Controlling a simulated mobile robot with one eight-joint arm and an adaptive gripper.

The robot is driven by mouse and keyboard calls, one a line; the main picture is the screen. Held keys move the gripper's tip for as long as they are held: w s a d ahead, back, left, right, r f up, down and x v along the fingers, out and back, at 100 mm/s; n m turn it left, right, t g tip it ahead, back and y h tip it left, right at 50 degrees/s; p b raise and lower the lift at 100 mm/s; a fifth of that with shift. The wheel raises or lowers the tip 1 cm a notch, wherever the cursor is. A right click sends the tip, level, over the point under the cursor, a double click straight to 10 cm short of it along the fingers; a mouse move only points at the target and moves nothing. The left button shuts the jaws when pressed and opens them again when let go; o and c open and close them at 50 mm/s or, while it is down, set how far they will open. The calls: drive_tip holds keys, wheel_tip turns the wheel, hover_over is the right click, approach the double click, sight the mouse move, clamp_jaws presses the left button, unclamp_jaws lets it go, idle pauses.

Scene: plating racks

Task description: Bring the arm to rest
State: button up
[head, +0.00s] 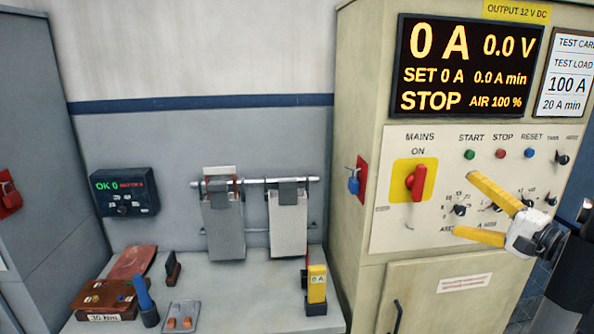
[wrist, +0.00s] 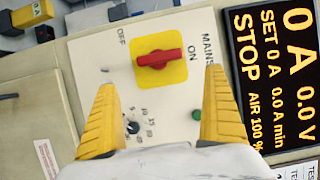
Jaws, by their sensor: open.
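My gripper (head: 482,212) has two yellow fingers spread apart and nothing between them. In the head view it is at the right, in front of the cream cabinet's control panel (head: 400,225). In the wrist view the open fingers (wrist: 160,105) point toward the panel, with the red mains switch (wrist: 158,58) on its yellow plate beyond and between them. In the head view the mains switch (head: 416,182) stands upright under the word ON, left of my fingers. I cannot see the fingers touching anything. Some small knobs are partly hidden behind my gripper.
The display (head: 468,65) reads 0 A, 0.0 V and STOP. A grey bench (head: 255,305) at the left carries a yellow meter (head: 317,284), a brown case (head: 105,300) and small tools. Two grey plates hang from a rail (head: 253,182).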

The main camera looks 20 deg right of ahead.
drive_tip(key=w+a+f+n+g+y+b, duration=0.1)
drive_tip(key=a+f+n+g+b, duration=0.1)
drive_tip(key=a+f, duration=0.45)
drive_tip(key=w+a+f+n+g+b, duration=0.2)
drive_tip(key=a+f+g, duration=0.1)
drive_tip(key=a, duration=0.6)
drive_tip(key=w+a+f+n+g+y+b, duration=0.15)
drive_tip(key=a+f, duration=0.25)
drive_tip(key=a, duration=0.4)
drive_tip(key=s+a+f+n+g+h+b, duration=0.4)
drive_tip(key=s+a+f+n+b, duration=0.3)
drive_tip(key=s+a+f+n, duration=0.4)
drive_tip(key=s+a+f+h, duration=0.1)
drive_tip(key=a+f, duration=0.2)
drive_tip(key=f, duration=0.1)
drive_tip(key=shift+s, duration=0.2)
